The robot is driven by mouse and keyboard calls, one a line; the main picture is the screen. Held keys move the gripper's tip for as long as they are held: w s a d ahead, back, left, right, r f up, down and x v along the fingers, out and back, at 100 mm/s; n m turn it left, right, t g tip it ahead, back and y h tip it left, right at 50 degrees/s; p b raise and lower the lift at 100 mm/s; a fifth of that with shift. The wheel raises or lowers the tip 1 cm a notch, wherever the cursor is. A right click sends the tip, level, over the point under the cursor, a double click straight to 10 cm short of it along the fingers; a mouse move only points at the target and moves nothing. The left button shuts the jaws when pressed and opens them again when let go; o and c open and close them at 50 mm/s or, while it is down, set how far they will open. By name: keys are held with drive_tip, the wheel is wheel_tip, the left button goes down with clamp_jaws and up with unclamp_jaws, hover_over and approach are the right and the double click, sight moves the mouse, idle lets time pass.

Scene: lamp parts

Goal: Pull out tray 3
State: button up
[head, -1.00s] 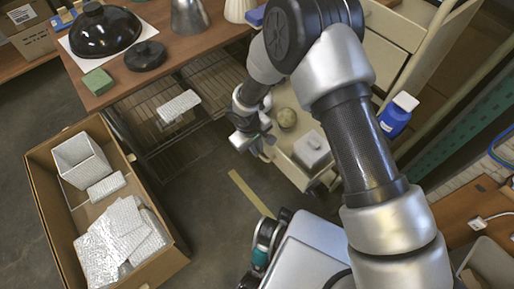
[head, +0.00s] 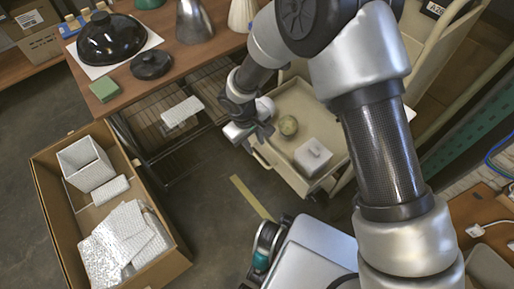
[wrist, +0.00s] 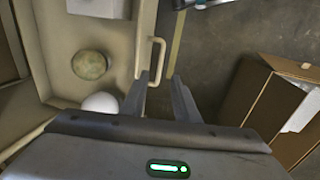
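A beige tray (head: 275,95) stands pulled out from the cart, holding a greenish ball (head: 288,126), a white block (head: 313,157) and a white rounded object (head: 264,108). No number is readable on it. In the wrist view the tray (wrist: 62,40) is on the left, with its pale loop handle (wrist: 161,58) on its front wall. My gripper (wrist: 160,82) is open, its fingertips close to the near end of the handle. I cannot tell whether they touch it. In the head view my gripper (head: 250,132) is at the tray's front left corner, partly covering it.
A cardboard box (head: 178,258) with white packing pieces stands on the floor at left. A wooden table (head: 195,52) with lamp shades and a wire shelf beneath (head: 200,85) is behind. Bare floor with a yellow tape strip (head: 251,197) lies before the tray.

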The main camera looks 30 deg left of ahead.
wheel_tip(320, 180, up, 7)
drive_tip(key=s+p, duration=0.1)
drive_tip(key=shift+a, duration=0.25)
drive_tip(key=shift+s+r, duration=0.1)
drive_tip(key=w+d+r+m+t, duration=0.1)
drive_tip(key=w+d+r+m, duration=0.25)
drive_tip(key=d+r, duration=0.75)
drive_tip(key=w+d+r+m+t, duration=0.1)
drive_tip(key=w+d+r+m, duration=0.25)
drive_tip(key=d+r, duration=0.7)
drive_tip(key=s+d+r+m+t, duration=0.1)
drive_tip(key=s+d+r+m, duration=0.2)
drive_tip(key=s+d+r, duration=0.45)
drive_tip(key=s+d+r+m+t, duration=0.1)
drive_tip(key=s+d+r+m, duration=0.3)
drive_tip(key=d, duration=0.6)
wheel_tip(320, 180, up, 20)
drive_tip(key=s+p, duration=0.1)
drive_tip(key=p, duration=2)
drive_tip(key=shift+s+d+y+p, duration=0.2)
drive_tip(key=shift+y+p, duration=0.1)
drive_tip(key=shift+y, duration=0.1)
